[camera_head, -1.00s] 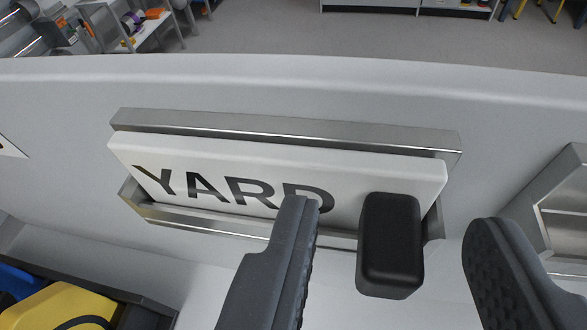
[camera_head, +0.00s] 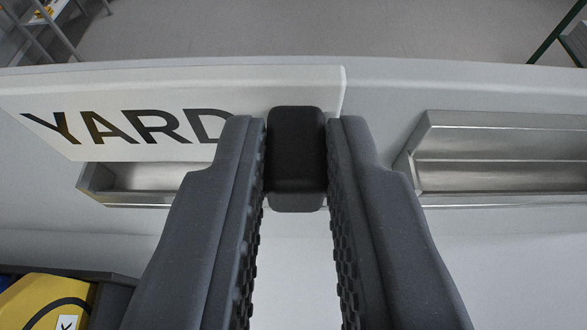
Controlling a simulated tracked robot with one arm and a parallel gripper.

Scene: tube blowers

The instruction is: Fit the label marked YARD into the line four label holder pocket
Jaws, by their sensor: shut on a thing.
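The white label marked YARD (camera_head: 190,87) is at the upper left, with a black block-shaped grip (camera_head: 297,150) near its right end. My gripper (camera_head: 297,165) is shut on this black grip, one finger on each side. The label is up out of the metal holder pocket (camera_head: 140,180), which shows below and behind it. The label hides the upper part of that pocket. A second metal holder pocket (camera_head: 510,160) at the right is empty. No line number is readable on either pocket.
The pockets sit on a pale grey panel (camera_head: 380,85) with a rim along its far edge. A dark bin with a yellow item (camera_head: 45,300) is at the lower left. Grey floor and shelf legs lie beyond the panel.

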